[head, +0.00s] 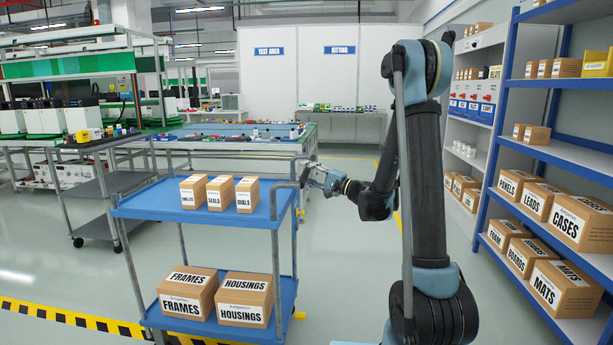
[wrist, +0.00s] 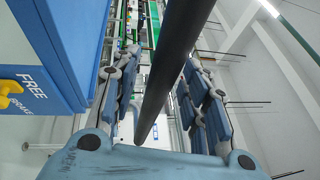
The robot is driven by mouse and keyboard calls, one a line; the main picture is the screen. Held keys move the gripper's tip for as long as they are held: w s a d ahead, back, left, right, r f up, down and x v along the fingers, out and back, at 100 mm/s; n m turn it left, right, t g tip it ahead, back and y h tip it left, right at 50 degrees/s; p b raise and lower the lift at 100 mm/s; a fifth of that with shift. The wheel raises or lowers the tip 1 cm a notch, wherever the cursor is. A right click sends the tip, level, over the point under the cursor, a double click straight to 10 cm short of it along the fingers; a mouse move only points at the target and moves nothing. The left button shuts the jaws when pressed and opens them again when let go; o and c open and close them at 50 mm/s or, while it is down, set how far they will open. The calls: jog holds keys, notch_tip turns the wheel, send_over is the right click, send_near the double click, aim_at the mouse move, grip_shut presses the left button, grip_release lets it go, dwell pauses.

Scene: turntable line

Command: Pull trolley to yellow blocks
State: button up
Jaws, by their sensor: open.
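The trolley (head: 150,205) is blue with two shelves and grey posts, standing left of my arm. Its grey upright handle (head: 274,205) is at its right end. My gripper (head: 309,176) is at the top of that handle, with its jaws open. In the wrist view, a dark bar (wrist: 177,55) runs between the spread fingers; I cannot tell whether they touch it. A blue panel (wrist: 42,45) there reads FREE and BRAKE, beside a yellow knob (wrist: 8,92).
Small cartons (head: 220,193) stand on the trolley's top shelf and larger cartons (head: 245,298) on the lower one. Black and yellow floor tape (head: 75,318) runs at front left. A blue rack (head: 505,150) of boxes stands right. Workbenches (head: 235,140) stand behind.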

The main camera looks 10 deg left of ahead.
jog(key=v, duration=1.2)
jog(key=shift+f, duration=0.15)
jog(key=s+d+f+n+g+h, duration=0.1)
jog(key=s+f+n+g+h, duration=0.2)
jog(key=s, duration=0.5)
jog(key=s+d+f+n+g+h, duration=0.1)
jog(key=s+d+f+h, duration=0.15)
jog(key=s+h, duration=0.45)
jog(key=s+d+f+n+g+h, duration=0.1)
jog(key=s+d+f+h, duration=0.3)
jog(key=s+d, duration=0.4)
jog(key=s+d+f+n+g+h, duration=0.1)
jog(key=s+d+f+h, duration=0.3)
jog(key=s+d, duration=0.4)
jog(key=s, duration=0.3)
jog(key=shift+d+f, duration=0.25)
jog(key=shift+f, duration=0.15)
